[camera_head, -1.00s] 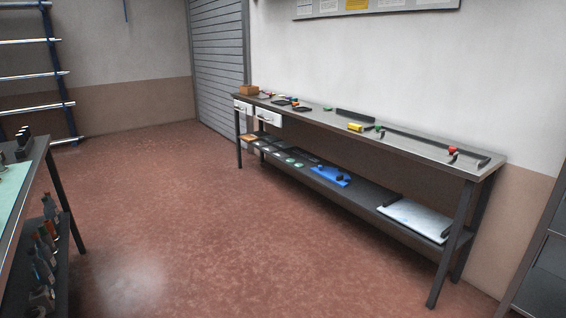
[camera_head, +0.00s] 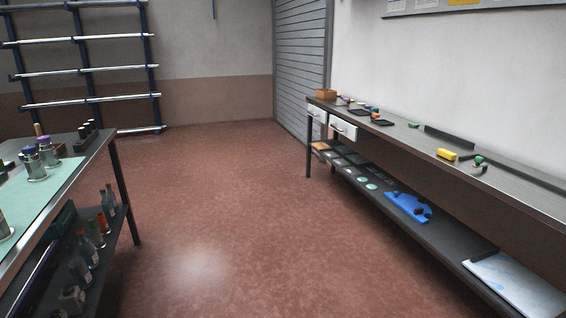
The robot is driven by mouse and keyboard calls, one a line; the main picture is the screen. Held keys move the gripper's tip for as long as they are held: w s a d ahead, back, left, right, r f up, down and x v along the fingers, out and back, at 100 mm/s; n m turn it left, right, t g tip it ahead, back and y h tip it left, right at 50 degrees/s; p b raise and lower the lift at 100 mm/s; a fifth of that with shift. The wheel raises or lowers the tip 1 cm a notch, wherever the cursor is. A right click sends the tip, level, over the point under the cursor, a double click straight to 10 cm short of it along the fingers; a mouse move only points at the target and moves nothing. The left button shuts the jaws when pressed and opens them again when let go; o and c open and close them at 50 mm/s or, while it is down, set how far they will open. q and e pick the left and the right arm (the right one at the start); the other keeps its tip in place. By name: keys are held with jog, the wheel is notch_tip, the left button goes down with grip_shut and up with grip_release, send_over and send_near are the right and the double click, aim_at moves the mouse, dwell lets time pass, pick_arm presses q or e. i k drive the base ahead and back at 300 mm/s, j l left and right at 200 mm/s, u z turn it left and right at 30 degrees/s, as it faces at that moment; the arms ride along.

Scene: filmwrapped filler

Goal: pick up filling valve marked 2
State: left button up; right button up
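Several metal cylinders with coloured caps, which may be filling valves, stand on the left table; one with a blue cap (camera_head: 32,163) and one with a purple cap (camera_head: 46,152) are clearest. Another metal piece (camera_head: 4,222) is cut off at the left edge. No number marking is readable, so I cannot tell which one is marked 2. Neither of my grippers is in view.
The left table (camera_head: 100,150) has a green mat (camera_head: 50,192) and a lower shelf with bottles (camera_head: 88,250). A long workbench (camera_head: 400,138) with small parts runs along the right wall. Red floor (camera_head: 210,220) between them is clear. A rack (camera_head: 85,60) stands at the back left.

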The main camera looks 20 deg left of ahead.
aim_at(34, 164)
jog(key=i+u, duration=1.25)
jog(key=i, duration=0.7)
